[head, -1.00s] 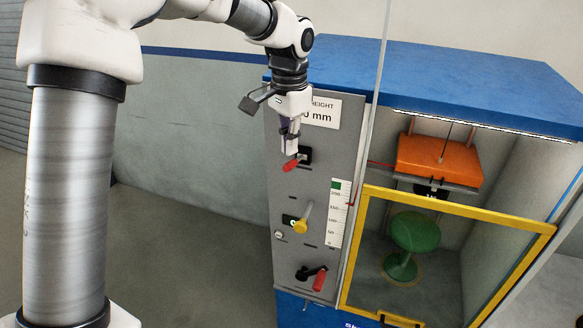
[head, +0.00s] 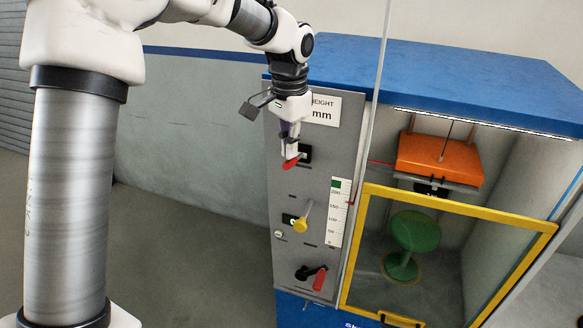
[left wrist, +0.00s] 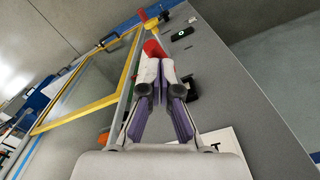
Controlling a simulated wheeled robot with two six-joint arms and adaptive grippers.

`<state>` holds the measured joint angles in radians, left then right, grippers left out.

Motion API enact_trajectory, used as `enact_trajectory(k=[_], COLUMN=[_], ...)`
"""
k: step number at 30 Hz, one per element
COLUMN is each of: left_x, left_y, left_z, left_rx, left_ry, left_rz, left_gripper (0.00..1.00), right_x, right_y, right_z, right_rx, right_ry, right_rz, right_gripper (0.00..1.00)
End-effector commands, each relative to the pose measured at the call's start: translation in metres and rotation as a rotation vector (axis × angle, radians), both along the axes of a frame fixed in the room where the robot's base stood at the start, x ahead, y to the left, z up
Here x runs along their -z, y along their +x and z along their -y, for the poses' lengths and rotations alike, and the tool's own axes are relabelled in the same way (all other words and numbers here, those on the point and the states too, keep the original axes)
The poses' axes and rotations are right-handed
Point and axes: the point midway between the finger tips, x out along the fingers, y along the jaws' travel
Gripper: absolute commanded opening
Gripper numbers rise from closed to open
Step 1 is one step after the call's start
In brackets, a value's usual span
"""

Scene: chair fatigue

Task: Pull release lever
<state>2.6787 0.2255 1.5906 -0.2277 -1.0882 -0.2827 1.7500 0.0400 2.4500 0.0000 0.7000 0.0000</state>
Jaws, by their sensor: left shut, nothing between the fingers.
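The grey control panel (head: 285,185) carries a red-tipped lever (head: 289,164) near its top, by a black slot. My left gripper (head: 291,152) points down at this lever, its fingers shut with nothing between them. Its tips overlap the upper part of the red tip in the head view; whether they touch is hard to tell. In the left wrist view the red tip (left wrist: 153,48) shows just beyond the closed fingertips (left wrist: 155,66). My right gripper is not in view.
Lower on the panel are a yellow-knobbed lever (head: 300,226) and a red-handled crank (head: 319,279). To the right, a yellow-framed door (head: 450,206) fronts a chamber with a green stool (head: 413,233) under an orange block (head: 438,158). Floor left of the panel is clear.

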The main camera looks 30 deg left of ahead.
Motion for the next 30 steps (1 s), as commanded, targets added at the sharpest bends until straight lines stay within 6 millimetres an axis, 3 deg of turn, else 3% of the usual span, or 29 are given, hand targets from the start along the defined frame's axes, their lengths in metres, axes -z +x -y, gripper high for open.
enact_trajectory(k=[27,30], left_x=[0.058,0.054], left_y=[0.0,0.0], left_z=[0.0,0.0], left_rx=[0.0,0.0], left_ry=[0.0,0.0], left_rz=[-0.001,0.0], left_gripper=[0.0,0.0], right_x=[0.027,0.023], right_y=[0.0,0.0], right_z=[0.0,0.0], right_rx=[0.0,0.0], right_ry=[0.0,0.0], right_rz=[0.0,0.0], right_gripper=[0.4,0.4])
